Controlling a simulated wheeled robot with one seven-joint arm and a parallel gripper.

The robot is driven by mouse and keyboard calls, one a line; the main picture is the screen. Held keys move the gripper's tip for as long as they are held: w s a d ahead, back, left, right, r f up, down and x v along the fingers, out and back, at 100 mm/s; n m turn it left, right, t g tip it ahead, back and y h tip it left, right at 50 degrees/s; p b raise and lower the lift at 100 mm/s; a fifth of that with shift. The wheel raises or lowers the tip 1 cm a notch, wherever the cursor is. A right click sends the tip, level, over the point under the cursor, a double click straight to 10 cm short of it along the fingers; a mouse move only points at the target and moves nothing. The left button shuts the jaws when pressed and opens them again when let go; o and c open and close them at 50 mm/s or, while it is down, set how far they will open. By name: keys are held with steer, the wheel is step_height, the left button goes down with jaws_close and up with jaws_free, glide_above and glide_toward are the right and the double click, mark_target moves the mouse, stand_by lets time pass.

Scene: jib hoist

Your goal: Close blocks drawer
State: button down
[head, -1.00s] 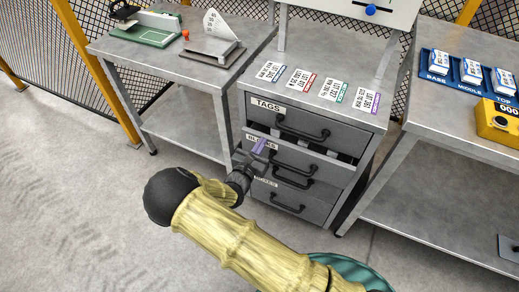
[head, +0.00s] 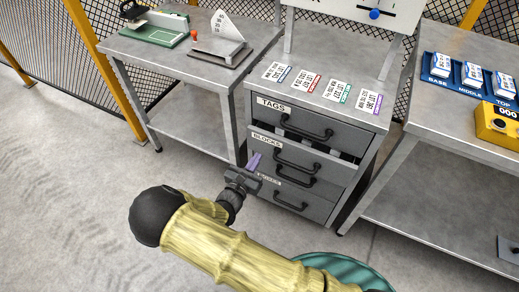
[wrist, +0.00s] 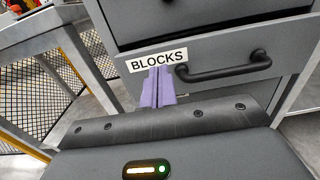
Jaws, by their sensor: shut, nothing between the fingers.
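The blocks drawer (head: 318,163) is the middle drawer of a grey cabinet, marked BLOCKS, with a black bar handle (head: 297,160). A narrow dark gap with light bits shows above its front, so it appears to stand slightly out. In the wrist view the drawer front (wrist: 225,88) fills the middle, with its handle (wrist: 222,68) to the right. My gripper (head: 254,162) is shut and empty, its purple fingertips together. In the wrist view the fingertips (wrist: 158,87) overlap the front just below the label, left of the handle. I cannot tell whether they touch it.
The TAGS drawer (head: 312,128) is above and another drawer (head: 290,200) below. Label cards lie on the cabinet top (head: 318,103). A table (head: 150,62) stands left and a bench (head: 462,125) right. Floor (head: 75,215) at left is clear.

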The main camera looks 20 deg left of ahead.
steer(key=s+a, duration=0.1)
steer(key=s, duration=0.4)
steer(key=d+r+m+g+h, duration=0.2)
steer(key=d+m+g+h, duration=0.2)
steer(key=d+m+g, duration=0.55)
steer(key=d+r+m+g+h, duration=0.35)
steer(key=d+m, duration=0.25)
steer(key=d, duration=0.6)
steer(key=s+d+r+m+g+y, duration=0.2)
steer(key=s+d+r+m+y, duration=0.3)
steer(key=d+r+m+y, duration=0.5)
steer(key=d+r+m, duration=0.1)
steer(key=d+m, duration=0.1)
steer(key=m, duration=0.6)
steer(key=shift+r+y, duration=0.35)
steer(key=shift+m, duration=0.25)
